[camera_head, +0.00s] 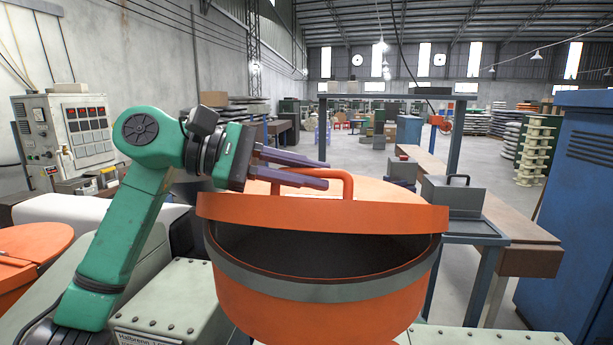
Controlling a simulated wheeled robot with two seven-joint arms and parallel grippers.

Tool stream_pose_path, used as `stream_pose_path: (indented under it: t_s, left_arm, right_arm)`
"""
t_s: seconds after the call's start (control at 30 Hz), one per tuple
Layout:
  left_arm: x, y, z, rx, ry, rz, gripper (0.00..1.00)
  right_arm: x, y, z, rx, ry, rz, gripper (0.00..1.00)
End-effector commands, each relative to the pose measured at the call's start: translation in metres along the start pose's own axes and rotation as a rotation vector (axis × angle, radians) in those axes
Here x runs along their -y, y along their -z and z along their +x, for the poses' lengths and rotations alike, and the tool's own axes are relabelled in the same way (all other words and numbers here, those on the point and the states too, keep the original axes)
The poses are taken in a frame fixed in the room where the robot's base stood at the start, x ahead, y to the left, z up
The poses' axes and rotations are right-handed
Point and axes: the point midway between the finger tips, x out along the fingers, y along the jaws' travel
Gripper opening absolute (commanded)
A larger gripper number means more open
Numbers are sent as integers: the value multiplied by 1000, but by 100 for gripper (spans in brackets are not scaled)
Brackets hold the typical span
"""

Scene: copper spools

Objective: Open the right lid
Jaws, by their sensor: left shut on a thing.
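The orange right lid (390,218) is raised and tilted above the round orange pot (320,312). A dark gap shows between the lid and the pot's grey rim band (320,290). My left gripper (328,173) reaches in from the left and is shut on the lid's orange handle (346,182), its purple fingers around the handle's left part. The inside of the pot is dark. My right gripper is not in view.
Another orange lid (30,245) lies at the far left. A grey control box (85,135) stands behind it. A grey metal box (455,196) sits on a bench at right, and a blue cabinet (575,220) stands at the right edge. Open floor lies beyond.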

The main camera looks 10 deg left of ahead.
Motion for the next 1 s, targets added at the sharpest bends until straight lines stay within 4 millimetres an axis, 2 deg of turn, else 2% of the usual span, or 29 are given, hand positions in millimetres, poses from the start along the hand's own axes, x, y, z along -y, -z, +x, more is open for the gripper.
stream_pose_path:
  t_s: [0.03,0.33,0.9,0.97,1.0]
  left_arm:
    - [-10,-4,-2,1,6,-29,0]
    - [-31,-1,-1,4,62,-170,0]
    - [-36,0,0,4,78,-208,0]
    - [-36,0,0,4,78,-208,0]
    - [-36,1,0,4,78,-208,0]
  right_arm:
    - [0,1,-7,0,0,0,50]
    - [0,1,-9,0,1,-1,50]
    - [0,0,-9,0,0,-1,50]
    - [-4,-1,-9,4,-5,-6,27]
    - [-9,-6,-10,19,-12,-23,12]
